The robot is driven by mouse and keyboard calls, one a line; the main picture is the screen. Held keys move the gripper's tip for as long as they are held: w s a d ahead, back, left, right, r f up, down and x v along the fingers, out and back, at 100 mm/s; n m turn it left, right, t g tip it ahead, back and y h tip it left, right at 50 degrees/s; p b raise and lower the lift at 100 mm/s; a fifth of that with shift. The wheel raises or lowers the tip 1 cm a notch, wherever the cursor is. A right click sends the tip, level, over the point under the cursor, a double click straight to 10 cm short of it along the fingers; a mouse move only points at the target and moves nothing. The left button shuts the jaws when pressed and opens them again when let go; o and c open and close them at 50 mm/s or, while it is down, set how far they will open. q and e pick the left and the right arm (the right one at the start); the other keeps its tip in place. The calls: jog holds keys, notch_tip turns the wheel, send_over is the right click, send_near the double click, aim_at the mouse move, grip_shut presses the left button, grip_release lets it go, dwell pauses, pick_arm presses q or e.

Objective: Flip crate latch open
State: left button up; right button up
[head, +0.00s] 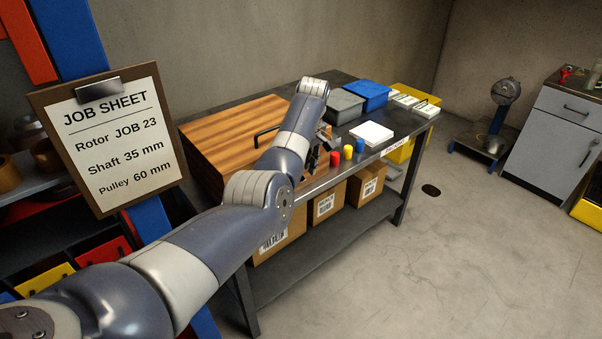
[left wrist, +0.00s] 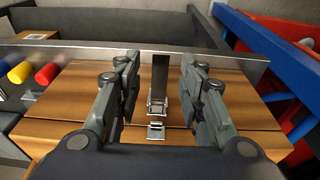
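A wooden crate (head: 225,138) with a black handle on top sits at the near end of the workbench. The left wrist view shows its plank face (left wrist: 232,100). A silver metal latch (left wrist: 157,106) is on that face, with a dark upright strip above it and a small silver catch (left wrist: 156,130) below. My left gripper (left wrist: 161,88) is open, with one finger on each side of the latch. I see gaps between the fingers and the latch. In the head view the latch is hidden and my left gripper (head: 314,158) shows only partly. My right gripper is in neither view.
Red (head: 335,158), yellow (head: 348,152) and blue (head: 360,145) cylinders stand close to my left gripper along the bench edge. A white block (head: 372,133), a grey bin (head: 344,106) and a blue bin (head: 366,95) are beyond. A job sheet board (head: 112,140) hangs at left.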

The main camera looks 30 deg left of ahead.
pick_arm(q)
notch_tip(320, 180, up, 9)
jog(key=d, duration=0.1)
jog(key=shift+s+d+r, duration=0.15)
jog(key=shift+s+d, duration=0.05)
jog(key=shift+s, duration=0.1)
dwell(0.4)
